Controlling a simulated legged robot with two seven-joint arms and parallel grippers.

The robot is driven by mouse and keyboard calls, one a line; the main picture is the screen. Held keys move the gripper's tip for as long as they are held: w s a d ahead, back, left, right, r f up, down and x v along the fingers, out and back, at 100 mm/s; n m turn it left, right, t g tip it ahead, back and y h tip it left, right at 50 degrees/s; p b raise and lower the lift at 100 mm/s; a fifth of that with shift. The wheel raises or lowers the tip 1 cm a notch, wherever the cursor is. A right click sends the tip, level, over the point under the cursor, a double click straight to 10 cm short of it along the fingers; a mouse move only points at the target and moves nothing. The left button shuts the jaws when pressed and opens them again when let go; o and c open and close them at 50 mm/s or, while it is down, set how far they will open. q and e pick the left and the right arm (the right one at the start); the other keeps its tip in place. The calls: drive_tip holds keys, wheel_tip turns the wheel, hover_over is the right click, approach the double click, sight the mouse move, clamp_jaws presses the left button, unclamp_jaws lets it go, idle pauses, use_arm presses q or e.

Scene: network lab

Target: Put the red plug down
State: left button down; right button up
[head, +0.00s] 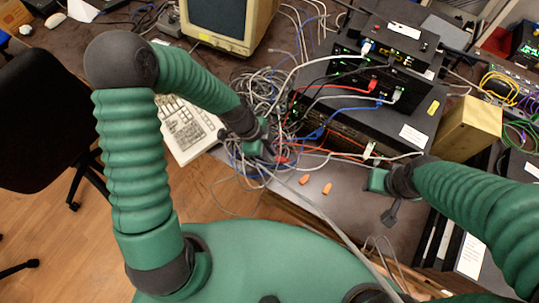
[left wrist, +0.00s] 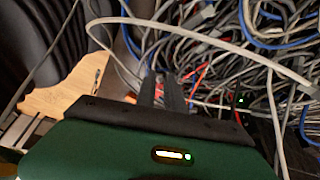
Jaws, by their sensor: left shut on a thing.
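My left gripper (head: 271,157) is at the cable tangle on the table, left of the stacked network boxes. It is shut on the red plug (head: 282,160), of which only a small red bit shows at its tip. In the left wrist view the dark fingers (left wrist: 163,95) are close together, and the plug between them is mostly hidden. Another red plug (head: 372,86) sits in the front of a network box. My right gripper (head: 388,200) is over the table's right part; its fingers are too unclear to read.
The cable tangle (head: 262,100) lies around my left gripper. A keyboard (head: 186,128) is to its left and a monitor (head: 222,22) behind. Two orange pieces (head: 304,180) lie on the bare grey table front (head: 350,210). A cardboard box (head: 468,125) stands at right.

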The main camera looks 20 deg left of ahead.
use_arm(q)
drive_tip(key=shift+f, duration=0.85)
drive_tip(key=shift+a+f, duration=0.1)
drive_tip(key=shift+a, duration=0.05)
drive_tip(key=shift+f, duration=0.3)
drive_tip(key=c, duration=1.4)
unclamp_jaws()
drive_tip(key=shift+c, duration=0.2)
drive_tip(key=shift+r, duration=0.15)
drive_tip(key=p+v, duration=0.1)
drive_tip(key=v, duration=1.1)
drive_tip(key=s+a+r+n+t+y, duration=0.1)
drive_tip(key=s+a+r+n+y, duration=0.1)
drive_tip(key=n, duration=0.6)
drive_tip(key=s+a+r+n+t+y, duration=0.1)
drive_tip(key=s+a+r+n+y, duration=0.1)
drive_tip(key=s+n, duration=0.3)
drive_tip(key=n, duration=0.4)
drive_tip(key=shift+a, duration=0.2)
